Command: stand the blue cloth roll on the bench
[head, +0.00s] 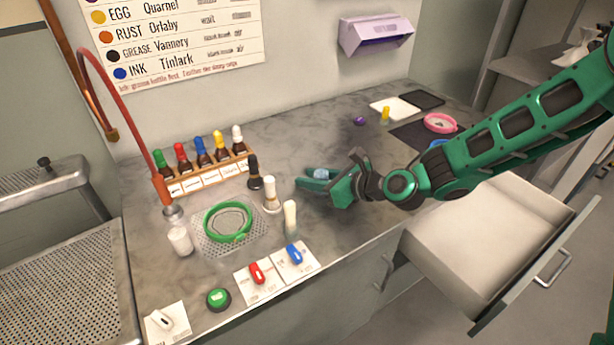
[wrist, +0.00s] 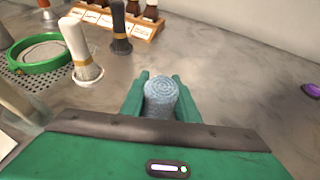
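The blue cloth roll (wrist: 161,98) is a pale blue cylinder with its spiral end showing in the wrist view. It sits between the two green fingers of my gripper (wrist: 162,88), which press against its left and right sides. In the head view the roll (head: 321,174) shows as a small pale blue patch between the fingers of my gripper (head: 312,180). My gripper is low over the grey bench (head: 345,228). The roll's lower end is hidden, so I cannot tell whether it touches the bench.
Two brushes, a dark one (head: 254,173) and a pale one (head: 270,194), stand left of my gripper. A bottle rack (head: 205,177) is behind them. A green hoop (head: 228,222) lies further left. An open drawer (head: 490,240) juts out at right.

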